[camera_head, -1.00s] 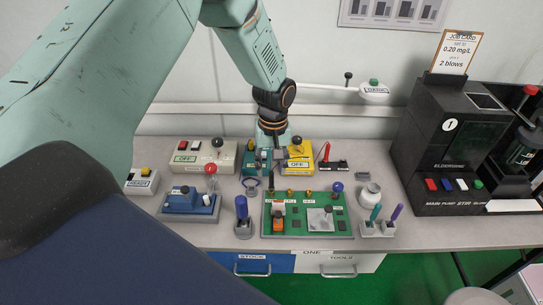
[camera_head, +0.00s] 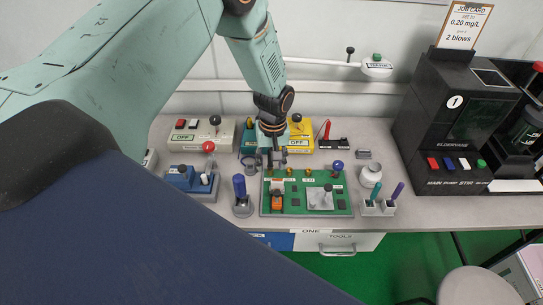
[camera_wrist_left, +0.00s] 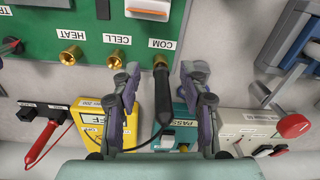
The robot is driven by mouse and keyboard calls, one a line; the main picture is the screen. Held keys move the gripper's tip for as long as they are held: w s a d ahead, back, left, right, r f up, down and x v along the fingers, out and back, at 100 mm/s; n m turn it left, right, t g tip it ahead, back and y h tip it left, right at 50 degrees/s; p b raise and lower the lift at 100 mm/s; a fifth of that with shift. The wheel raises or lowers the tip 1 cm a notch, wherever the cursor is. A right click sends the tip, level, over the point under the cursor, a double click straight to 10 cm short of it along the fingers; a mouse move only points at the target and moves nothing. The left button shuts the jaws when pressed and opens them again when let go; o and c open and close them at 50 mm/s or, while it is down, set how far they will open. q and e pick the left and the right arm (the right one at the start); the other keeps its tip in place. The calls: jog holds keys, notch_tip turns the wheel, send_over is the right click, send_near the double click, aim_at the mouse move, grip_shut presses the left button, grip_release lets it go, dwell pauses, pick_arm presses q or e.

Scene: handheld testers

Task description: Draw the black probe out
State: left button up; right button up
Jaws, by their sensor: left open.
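The black probe (camera_wrist_left: 162,95) stands with its tip at the brass COM socket (camera_wrist_left: 160,61) on the green board (camera_wrist_left: 92,40). In the head view my left gripper (camera_head: 272,161) is over the back left edge of the green board (camera_head: 341,205) and hides most of the probe. My right gripper is not in view.
The yellow tester (camera_head: 302,134) and the red probe (camera_head: 326,131) are behind the board. A blue device (camera_head: 190,180) with a red knob stands to the left. The black machine (camera_head: 455,125) stands right.

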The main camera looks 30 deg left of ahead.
pick_arm(q)
jog(key=shift+s+a+r, duration=0.1)
jog(key=shift+s+r, duration=0.1)
jog(key=shift+s, duration=0.05)
jog(key=shift+w+f, duration=0.3)
jog(key=shift+w, duration=0.1)
jog(key=c, duration=0.4)
jog(key=shift+c, duration=0.7)
jog(key=shift+s+r, duration=0.2)
jog(key=shift+s, duration=0.1)
grip_shut()
jog(key=shift+c, duration=0.5)
grip_release()
jog(key=shift+w+f, duration=0.1)
grip_shut()
